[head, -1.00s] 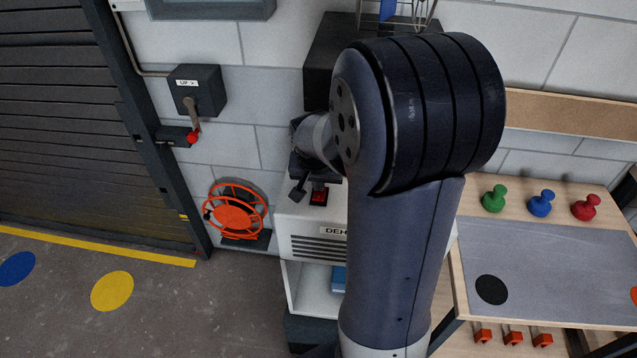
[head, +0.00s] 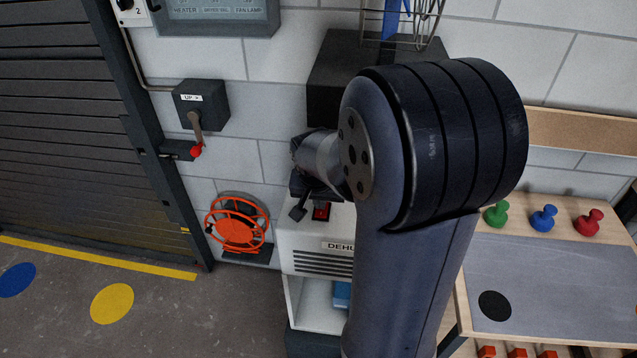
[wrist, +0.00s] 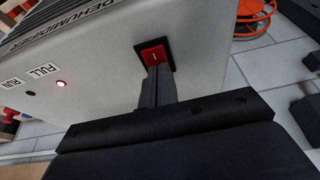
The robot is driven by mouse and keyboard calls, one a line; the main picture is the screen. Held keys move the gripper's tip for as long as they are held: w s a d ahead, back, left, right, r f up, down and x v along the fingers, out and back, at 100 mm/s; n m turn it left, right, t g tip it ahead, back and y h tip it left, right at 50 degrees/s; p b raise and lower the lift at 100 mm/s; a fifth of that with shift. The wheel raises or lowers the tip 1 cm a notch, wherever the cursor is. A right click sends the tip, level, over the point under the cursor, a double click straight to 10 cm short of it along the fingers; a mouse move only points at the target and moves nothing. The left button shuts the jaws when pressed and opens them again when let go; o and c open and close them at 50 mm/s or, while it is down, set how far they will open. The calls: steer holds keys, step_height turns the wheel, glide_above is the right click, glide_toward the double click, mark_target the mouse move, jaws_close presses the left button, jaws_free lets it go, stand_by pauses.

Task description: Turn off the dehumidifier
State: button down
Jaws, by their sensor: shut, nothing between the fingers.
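The white dehumidifier (head: 310,235) stands against the wall, partly hidden behind my arm in the head view. Its red rocker switch (head: 321,211) is on the top and shows in the wrist view (wrist: 155,56) with a white mark, in a dark frame. My gripper (wrist: 154,70) is shut and empty, its fingertips right at the switch's near edge; I cannot tell if they touch. In the head view my gripper (head: 298,212) appears just left of the switch. In the wrist view, a red lamp (wrist: 61,84) glows beside the FULL label; the lamp (wrist: 31,94) beside RUN looks dark.
An orange hose reel (head: 237,226) is on the wall to the left. A lever box (head: 201,105) marked UP is above it, beside a roller door (head: 60,130). A dark box (head: 335,90) is behind my arm. A workbench (head: 545,270) with coloured knobs stands right.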

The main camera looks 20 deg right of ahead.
steer(key=v, duration=1.3)
steer(key=shift+w+d, duration=0.15)
steer(key=shift+w, duration=0.05)
steer(key=w+b, duration=0.1)
steer(key=b, duration=0.6)
steer(key=shift+w+d+f, duration=0.1)
steer(key=shift+w+d, duration=0.05)
steer(key=shift+d, duration=0.2)
steer(key=shift+r+b, duration=0.35)
steer(key=shift+d, duration=0.1)
steer(key=x, duration=1.2)
steer(key=shift+s+f+p, duration=0.2)
steer(key=shift+f+p, duration=0.05)
steer(key=shift+p, duration=0.05)
steer(key=shift+w+f, duration=0.1)
steer(key=shift+f, duration=0.65)
